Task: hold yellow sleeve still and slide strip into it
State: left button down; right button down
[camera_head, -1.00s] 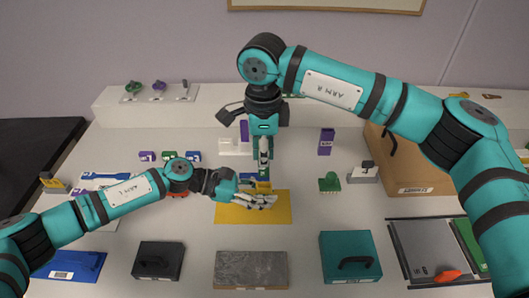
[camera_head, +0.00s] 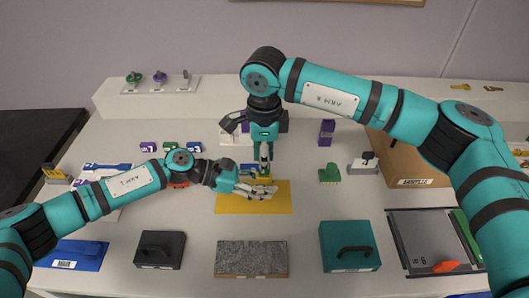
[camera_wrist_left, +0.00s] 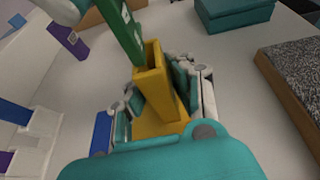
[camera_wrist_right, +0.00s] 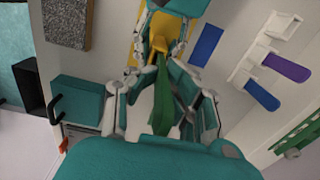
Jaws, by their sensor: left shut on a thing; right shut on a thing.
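My left gripper (camera_head: 264,190) is shut on the yellow sleeve (camera_wrist_left: 158,85), whose open end faces up in the left wrist view. The sleeve is mostly hidden by the fingers in the head view. My right gripper (camera_head: 265,160) is directly above the left one and shut on the green strip (camera_wrist_right: 164,98). In the left wrist view the strip (camera_wrist_left: 122,32) comes down from above, its lower end at the left rim of the sleeve's mouth. I cannot tell whether its tip is inside. The sleeve also shows beyond the strip in the right wrist view (camera_wrist_right: 160,42).
A yellow mat (camera_head: 235,203) lies beneath the grippers. A grey slab (camera_head: 251,258), a black box (camera_head: 160,250) and a teal box (camera_head: 349,246) stand in front. A purple block (camera_head: 326,132) and a green piece (camera_head: 329,174) are to the right.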

jog(key=shift+f, duration=0.8)
jog(key=shift+d+f, duration=0.15)
jog(key=shift+f, duration=0.05)
jog(key=c, duration=0.8)
grip_release()
notch_tip(320, 180, up, 12)
jog(key=shift+s+r, duration=0.1)
jog(key=shift+s, duration=0.05)
